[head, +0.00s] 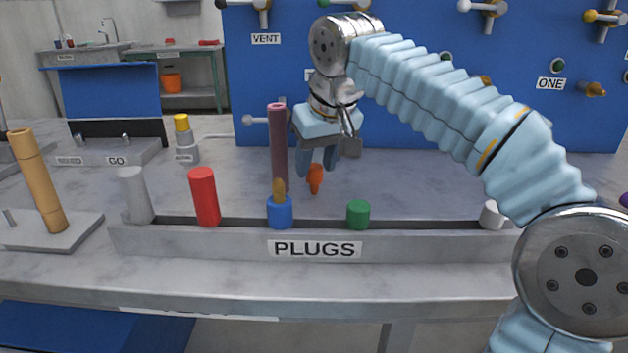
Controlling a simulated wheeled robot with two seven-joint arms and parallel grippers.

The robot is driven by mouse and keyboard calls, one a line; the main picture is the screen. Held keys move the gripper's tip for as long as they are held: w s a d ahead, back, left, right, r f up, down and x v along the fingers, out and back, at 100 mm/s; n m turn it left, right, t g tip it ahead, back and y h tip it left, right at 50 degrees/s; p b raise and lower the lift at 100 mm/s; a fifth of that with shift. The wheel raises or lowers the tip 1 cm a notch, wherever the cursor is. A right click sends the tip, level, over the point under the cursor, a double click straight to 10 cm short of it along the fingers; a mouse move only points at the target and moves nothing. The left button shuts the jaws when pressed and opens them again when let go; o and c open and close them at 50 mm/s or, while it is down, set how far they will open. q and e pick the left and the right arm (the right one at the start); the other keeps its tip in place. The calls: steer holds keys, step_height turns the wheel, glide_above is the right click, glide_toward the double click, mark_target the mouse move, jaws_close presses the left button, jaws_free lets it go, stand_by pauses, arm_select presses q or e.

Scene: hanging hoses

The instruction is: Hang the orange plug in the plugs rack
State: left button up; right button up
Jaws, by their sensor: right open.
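The orange plug (315,179) is small and shows on the grey worktop just behind the plugs rack. The plugs rack (200,243) is a long grey trough with a PLUGS label on its front. White, red, blue and green plugs stand in it from left to right, and a pale one is at the right end. My right gripper (318,165) comes down from above with its fingers open, right over the orange plug. Its fingertips are close to the plug's top; I cannot tell if they touch it. My left gripper is out of view.
A tall maroon rod (278,140) stands close to the left of my right gripper. A tan cylinder (38,180) on a grey base is at the left. A blue panel (420,120) with pegs and labels is behind. The rack has free room between the green plug and its right end.

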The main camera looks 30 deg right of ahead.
mark_target(316, 167)
steer(key=x, duration=0.4)
steer(key=shift+s+b, duration=0.2)
steer(key=shift+b, duration=0.1)
jaws_close()
